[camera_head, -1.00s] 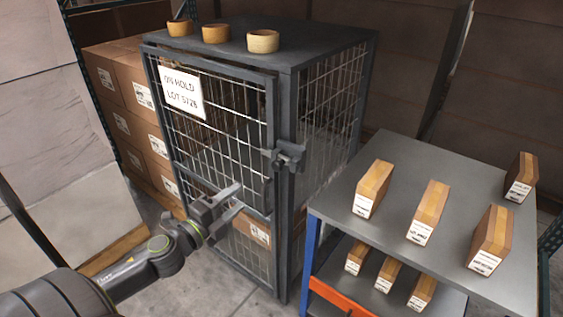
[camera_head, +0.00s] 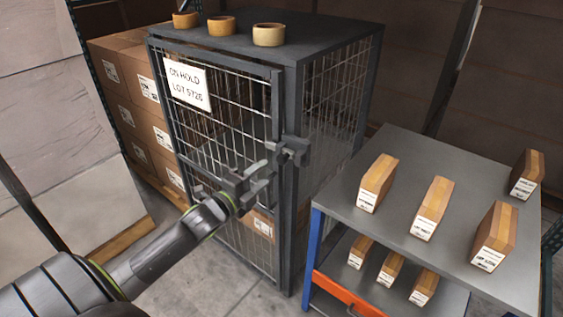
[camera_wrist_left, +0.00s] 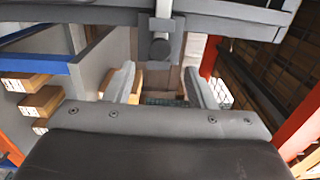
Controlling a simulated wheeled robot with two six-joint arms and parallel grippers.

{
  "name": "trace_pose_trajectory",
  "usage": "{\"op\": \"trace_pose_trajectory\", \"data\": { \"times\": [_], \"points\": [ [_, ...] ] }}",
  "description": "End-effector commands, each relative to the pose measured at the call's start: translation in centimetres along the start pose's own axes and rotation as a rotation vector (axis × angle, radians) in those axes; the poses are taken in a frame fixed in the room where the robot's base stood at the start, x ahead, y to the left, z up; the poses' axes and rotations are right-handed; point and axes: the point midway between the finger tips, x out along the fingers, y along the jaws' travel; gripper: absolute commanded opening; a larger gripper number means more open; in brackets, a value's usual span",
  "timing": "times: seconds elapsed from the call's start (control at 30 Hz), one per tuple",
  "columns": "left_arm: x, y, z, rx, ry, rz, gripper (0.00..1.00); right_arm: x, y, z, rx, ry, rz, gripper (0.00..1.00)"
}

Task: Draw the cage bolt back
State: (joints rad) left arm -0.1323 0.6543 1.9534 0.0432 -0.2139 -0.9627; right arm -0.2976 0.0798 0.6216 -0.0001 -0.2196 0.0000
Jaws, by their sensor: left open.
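The cage (camera_head: 289,85) is a dark grey frame with wire mesh, and its door (camera_head: 222,128) looks closed. The cage bolt (camera_head: 293,150) sits in a grey block on the door's right-hand edge. In the left wrist view a bolt part with a round end (camera_wrist_left: 160,47) shows at top centre, beyond the fingertips. My left gripper (camera_head: 262,171) is open and empty, just left of and slightly below the bolt, in front of the door. Its two fingers also show in the left wrist view (camera_wrist_left: 160,86), apart with nothing between them. My right gripper is out of view.
Several tape rolls, one of them here (camera_head: 269,35), stand on the cage top. A sign (camera_head: 187,84) hangs on the door. A grey cart (camera_head: 400,205) with small cartons stands close on the right. Stacked boxes (camera_head: 128,100) are behind left.

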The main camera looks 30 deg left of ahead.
Motion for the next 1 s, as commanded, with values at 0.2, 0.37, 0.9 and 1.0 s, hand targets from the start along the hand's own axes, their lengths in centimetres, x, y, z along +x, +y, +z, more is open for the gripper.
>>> {"op": "trace_pose_trajectory", "data": {
  "times": [0.2,0.37,0.9,1.0],
  "points": [
    [3.4,0.1,-0.1,-0.003,0.001,-0.003,0.5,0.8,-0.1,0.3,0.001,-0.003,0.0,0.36],
    [6.1,0.0,0.0,-0.003,0.0,-0.002,0.5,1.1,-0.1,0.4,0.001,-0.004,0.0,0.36],
    [9.0,0.0,0.0,0.0,0.0,0.001,0.5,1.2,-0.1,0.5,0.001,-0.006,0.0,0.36],
    [9.0,0.0,0.0,0.0,0.0,0.001,0.49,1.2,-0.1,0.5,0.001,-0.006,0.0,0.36]
  ]
}}
